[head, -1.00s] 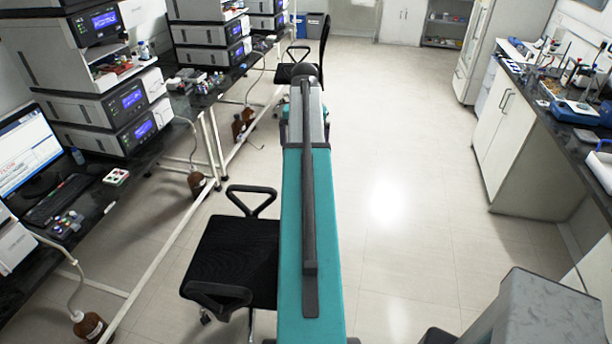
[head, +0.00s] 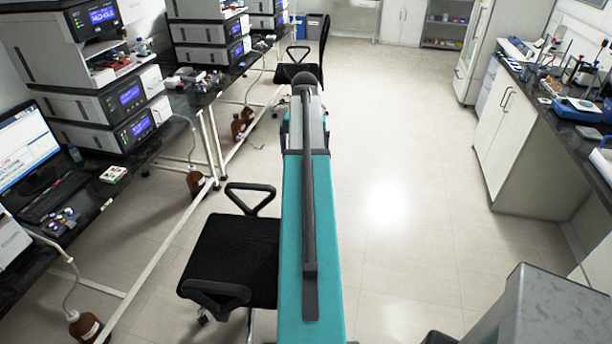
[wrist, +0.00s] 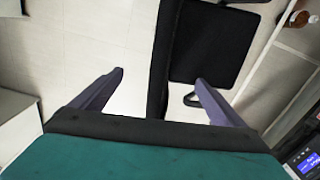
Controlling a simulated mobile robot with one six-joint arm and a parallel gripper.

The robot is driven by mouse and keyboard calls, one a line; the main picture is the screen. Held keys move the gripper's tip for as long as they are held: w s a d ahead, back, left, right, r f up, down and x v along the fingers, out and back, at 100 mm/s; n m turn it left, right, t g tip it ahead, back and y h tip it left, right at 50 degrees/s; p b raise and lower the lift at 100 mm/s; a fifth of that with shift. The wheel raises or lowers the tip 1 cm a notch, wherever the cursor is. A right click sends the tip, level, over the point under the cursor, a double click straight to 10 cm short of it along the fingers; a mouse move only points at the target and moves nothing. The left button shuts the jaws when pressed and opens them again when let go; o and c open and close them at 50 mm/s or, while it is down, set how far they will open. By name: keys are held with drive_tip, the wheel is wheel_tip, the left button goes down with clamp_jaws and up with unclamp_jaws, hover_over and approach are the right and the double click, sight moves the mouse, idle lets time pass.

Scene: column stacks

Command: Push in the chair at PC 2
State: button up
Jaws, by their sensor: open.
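A near black chair (head: 235,250) stands beside the left bench, its right side hidden behind my teal arm. A farther black chair (head: 295,72) has its seat toward the left bench and its backrest on the aisle side, partly behind my arm's far end. In the wrist view, my gripper (wrist: 159,76) is open, its two fingers spread either side of a long black chair backrest (wrist: 170,50). The seat (wrist: 210,45) lies to the right of it. I cannot tell whether the fingers touch the backrest. No number showing which PC is PC 2 is legible.
The left bench (head: 95,215) carries a computer screen (head: 28,148), a keyboard and stacked instruments with blue displays. Brown bottles (head: 195,183) stand on the floor under it. The aisle floor (head: 400,130) on the right is clear, up to white cabinets (head: 505,125).

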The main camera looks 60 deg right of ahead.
wheel_tip(320, 180, down, 8)
drive_tip(key=shift+r+b, duration=0.1)
drive_tip(key=shift+b, duration=1.15)
